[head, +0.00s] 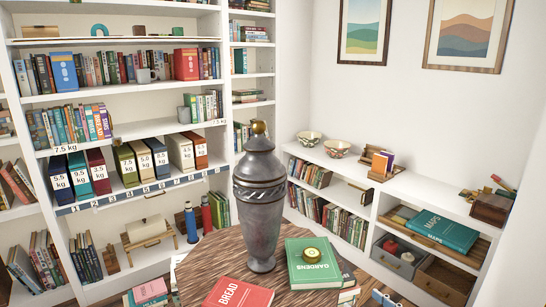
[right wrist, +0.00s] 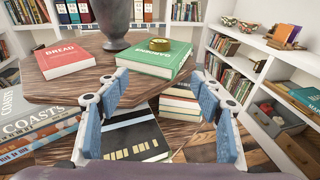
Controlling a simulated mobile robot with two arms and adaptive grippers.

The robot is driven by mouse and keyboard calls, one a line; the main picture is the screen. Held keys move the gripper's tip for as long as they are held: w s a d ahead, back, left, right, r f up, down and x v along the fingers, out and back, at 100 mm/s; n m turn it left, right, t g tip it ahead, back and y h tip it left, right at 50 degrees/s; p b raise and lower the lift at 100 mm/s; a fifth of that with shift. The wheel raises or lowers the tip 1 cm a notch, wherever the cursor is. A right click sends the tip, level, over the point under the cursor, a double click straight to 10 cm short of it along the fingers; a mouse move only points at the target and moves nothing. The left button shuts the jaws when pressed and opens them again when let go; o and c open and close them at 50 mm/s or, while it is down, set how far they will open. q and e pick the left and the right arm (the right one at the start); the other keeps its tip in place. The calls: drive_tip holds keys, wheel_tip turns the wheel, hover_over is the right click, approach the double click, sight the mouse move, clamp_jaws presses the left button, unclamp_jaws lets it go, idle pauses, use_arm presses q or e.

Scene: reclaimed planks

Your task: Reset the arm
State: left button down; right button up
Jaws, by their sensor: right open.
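My right gripper (right wrist: 160,92) shows in the right wrist view with its two blue-padded fingers spread wide apart. Nothing is between the fingers. It is at the near edge of the wooden table (right wrist: 105,92), in front of the green GARDENS book (right wrist: 152,62). A small part of it shows at the bottom edge of the head view (head: 385,299). A round brass object (right wrist: 159,45) lies on the green book. The red BREAD book (right wrist: 68,58) is to the left on the table. My left gripper is in neither view.
A tall grey metal urn (head: 260,205) with a gold knob stands on the table. Stacked books (right wrist: 181,102) and a dark striped book (right wrist: 133,138) lie below the table edge. A tall bookcase (head: 125,100) and a low white shelf (head: 350,170) line the walls.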

wheel_tip(320, 180, up, 4)
drive_tip(key=s+r+m+t+h, duration=0.1)
drive_tip(key=s+m+t+h, duration=0.2)
drive_tip(key=m, duration=0.9)
drive_tip(key=s+d+f+m+g+h, duration=0.4)
drive_tip(key=s+d+f+m+h, duration=0.3)
drive_tip(key=m, duration=0.9)
drive_tip(key=s+a+f+m+g+y, duration=0.1)
drive_tip(key=s+a+f+m+g, duration=0.25)
drive_tip(key=s, duration=0.45)
drive_tip(key=s+a+f+m+g+y, duration=0.1)
drive_tip(key=s+a+f+m+g, duration=0.25)
drive_tip(key=s, duration=0.35)
drive_tip(key=s+a+f+m+g+y, duration=0.1)
drive_tip(key=s+a+f+m+g, duration=0.25)
drive_tip(key=s, duration=0.45)
wheel_tip(320, 180, down, 26)
drive_tip(key=s+g, duration=0.1)
drive_tip(key=s, duration=0.1)
drive_tip(key=s+d+f+g, duration=0.1)
drive_tip(key=s+d+f, duration=0.2)
drive_tip(key=s+f, duration=1.3)
